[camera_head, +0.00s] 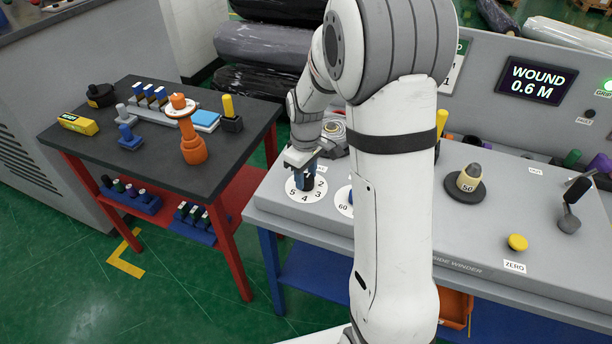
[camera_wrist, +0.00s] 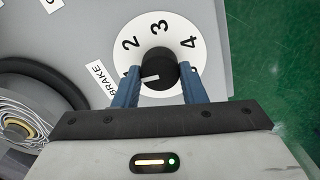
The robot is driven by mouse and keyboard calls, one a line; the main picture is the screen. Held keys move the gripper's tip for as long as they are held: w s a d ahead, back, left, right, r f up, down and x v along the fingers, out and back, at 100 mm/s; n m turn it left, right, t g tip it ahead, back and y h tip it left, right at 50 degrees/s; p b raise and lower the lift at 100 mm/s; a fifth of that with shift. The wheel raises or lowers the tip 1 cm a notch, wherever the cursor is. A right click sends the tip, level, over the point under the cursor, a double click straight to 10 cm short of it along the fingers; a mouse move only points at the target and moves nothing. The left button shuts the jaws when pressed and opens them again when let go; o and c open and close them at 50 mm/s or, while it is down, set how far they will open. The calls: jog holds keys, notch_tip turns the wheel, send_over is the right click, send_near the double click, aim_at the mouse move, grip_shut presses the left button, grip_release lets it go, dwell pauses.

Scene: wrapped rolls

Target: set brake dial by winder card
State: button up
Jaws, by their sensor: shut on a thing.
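The brake dial is a black knob (camera_wrist: 158,68) on a round white plate (camera_wrist: 182,26) numbered around its rim, beside a BRAKE label (camera_wrist: 103,77). The plate also shows in the head view (camera_head: 293,194). My gripper (camera_wrist: 156,78) is shut on the knob with one blue finger on each side; it also shows in the head view (camera_head: 307,178). The knob's white mark points left in the wrist view, near a partly covered numeral that seems to be 1. A green-edged card (camera_head: 457,66) on the back panel is partly hidden by my arm and unreadable, so I cannot tell whether it is the winder card.
A display (camera_head: 537,80) reads WOUND 0.6 M. A dark table (camera_head: 110,150) with tools stands left. My arm hides the middle.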

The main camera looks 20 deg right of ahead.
aim_at(306, 178)
jog(key=shift+w+r+n, duration=0.1)
jog(key=shift+n, duration=0.5)
jog(key=o, duration=1)
notch_tip(306, 178, up, 7)
jog(key=shift+f+b, duration=0.15)
jog(key=shift+b, duration=0.2)
jog(key=shift+r, duration=0.5)
